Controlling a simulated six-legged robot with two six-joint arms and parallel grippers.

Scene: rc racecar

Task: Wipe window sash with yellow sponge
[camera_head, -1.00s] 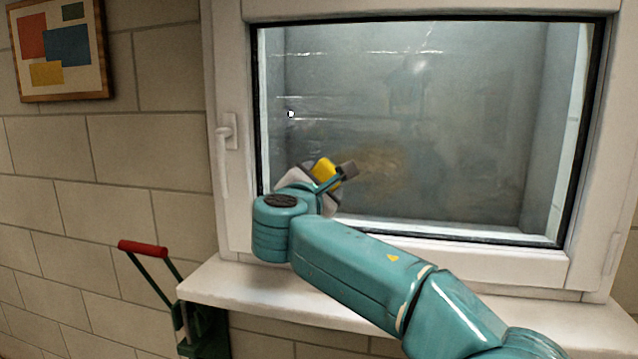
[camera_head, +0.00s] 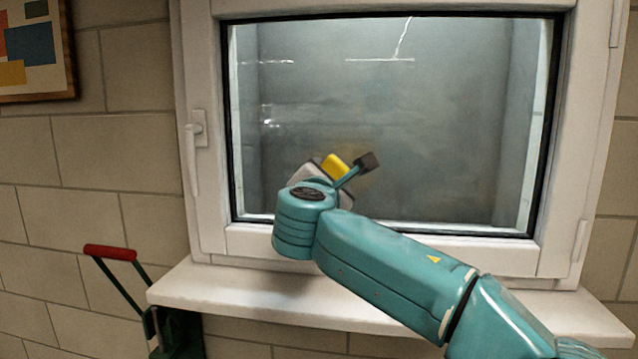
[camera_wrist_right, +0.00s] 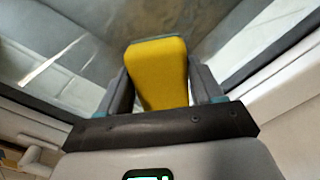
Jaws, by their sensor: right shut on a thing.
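The window sash (camera_head: 205,120) is a white frame around a grey glass pane (camera_head: 440,130). A faint brownish smudge shows on the glass close to the sponge. My right gripper (camera_head: 350,168) is in front of the lower left part of the pane. It is shut on the yellow sponge (camera_head: 335,165). In the right wrist view the sponge (camera_wrist_right: 158,72) stands between the two fingers, with its far end toward the glass. I cannot tell whether it touches the glass. My left gripper is not in view.
A white sill (camera_head: 240,295) runs below the window. A white handle (camera_head: 193,150) is on the sash's left side. A green cart with a red handle (camera_head: 110,252) stands at lower left. A framed picture (camera_head: 35,45) hangs on the brick wall.

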